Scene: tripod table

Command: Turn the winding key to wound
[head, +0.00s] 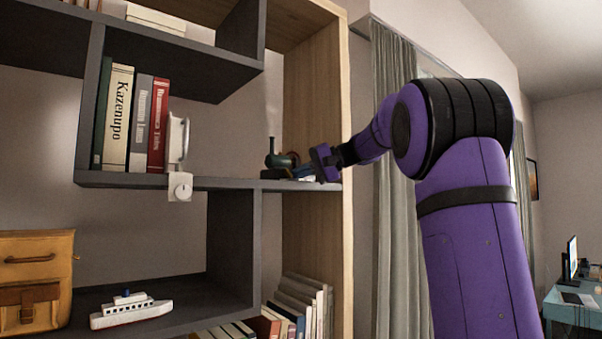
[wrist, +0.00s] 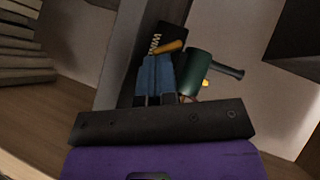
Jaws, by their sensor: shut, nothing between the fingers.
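A small green and dark toy engine (head: 283,160) stands on the dark shelf near its right end. In the wrist view its green round body (wrist: 196,72) has a dark funnel pointing right. My gripper (head: 314,170) also shows beside the engine in the head view.
The wooden side panel (head: 315,90) of the shelf unit stands close behind my gripper. Several books (head: 130,120) and a white stand with a knob (head: 180,187) are on the same shelf, left. A toy ship (head: 130,310) sits below. The shelf between stand and engine is clear.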

